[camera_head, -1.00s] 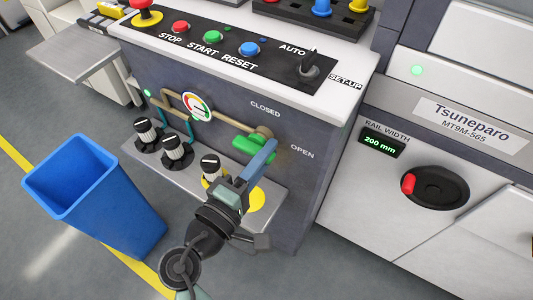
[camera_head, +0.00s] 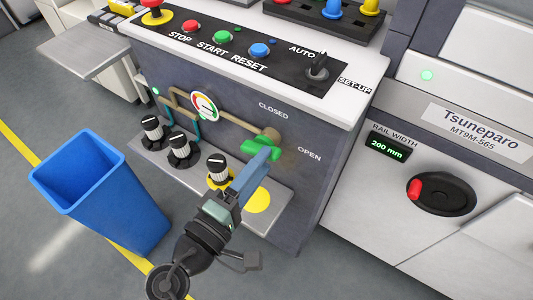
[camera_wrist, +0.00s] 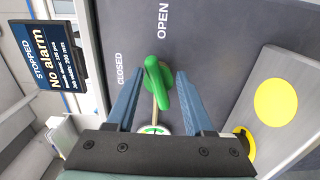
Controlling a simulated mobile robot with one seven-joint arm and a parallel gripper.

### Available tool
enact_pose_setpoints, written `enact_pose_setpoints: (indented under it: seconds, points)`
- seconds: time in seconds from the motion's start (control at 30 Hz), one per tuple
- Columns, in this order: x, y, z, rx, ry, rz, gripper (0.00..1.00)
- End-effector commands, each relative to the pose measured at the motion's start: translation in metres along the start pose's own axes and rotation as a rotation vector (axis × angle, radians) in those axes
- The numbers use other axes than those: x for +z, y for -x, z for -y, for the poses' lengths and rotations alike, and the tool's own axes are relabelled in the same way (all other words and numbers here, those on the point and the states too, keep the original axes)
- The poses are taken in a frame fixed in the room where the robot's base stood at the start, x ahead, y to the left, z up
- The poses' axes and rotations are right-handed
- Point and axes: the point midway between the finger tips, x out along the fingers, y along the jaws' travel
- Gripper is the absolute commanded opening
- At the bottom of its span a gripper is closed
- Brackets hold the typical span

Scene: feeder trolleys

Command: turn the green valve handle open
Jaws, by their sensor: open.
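The green valve handle (camera_head: 262,146) is on the end of a tan pipe on the dark front panel, below CLOSED and left of OPEN. My gripper (camera_head: 264,154) reaches up to it from below, and its blue fingers hide part of it. In the wrist view the green handle (camera_wrist: 157,82) lies between my two open fingers (camera_wrist: 158,75), with a gap visible on each side. No grip on it shows. How near the fingertips are to the panel I cannot tell.
A pressure gauge (camera_head: 204,105) sits left along the pipe. Several black-and-white knobbed units stand on a grey ledge (camera_head: 283,200) below the valve. A blue bin (camera_head: 100,195) stands on the floor at left. A rail width handwheel (camera_head: 441,194) is on the machine at right.

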Motion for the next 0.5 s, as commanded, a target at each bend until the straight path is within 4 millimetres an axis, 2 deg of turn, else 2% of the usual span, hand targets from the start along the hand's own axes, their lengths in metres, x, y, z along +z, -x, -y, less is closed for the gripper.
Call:
enact_pose_setpoints:
  seconds: [0.1,0.3,0.5]
  points:
    - [-0.001,0.029,0.0,-0.003,0.001,-0.006,0.53]
    - [-0.002,0.071,0.0,-0.002,0.001,-0.006,0.53]
    - [-0.002,0.095,0.0,-0.002,-0.001,-0.005,0.53]
